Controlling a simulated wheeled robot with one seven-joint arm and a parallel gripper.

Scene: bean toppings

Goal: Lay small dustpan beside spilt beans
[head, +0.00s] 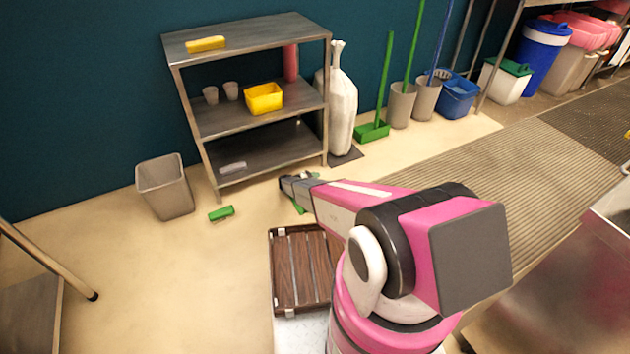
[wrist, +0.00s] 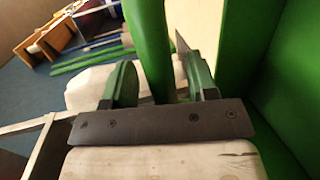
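My gripper (head: 290,184) is low over the floor in front of the shelf, at the end of my outstretched arm. In the wrist view, my gripper (wrist: 160,85) has a green handle between its fingers, and large green panels of the small dustpan (wrist: 285,85) fill the right side. In the head view, only a small green part of the dustpan (head: 299,207) shows under the gripper; my arm hides the rest. I cannot make out any spilt beans in either view.
A small green object (head: 221,213) lies on the floor near a grey bin (head: 165,187). A metal shelf (head: 245,117) and a white sack (head: 342,105) stand behind the gripper. A brown slatted platform (head: 288,262) is in front.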

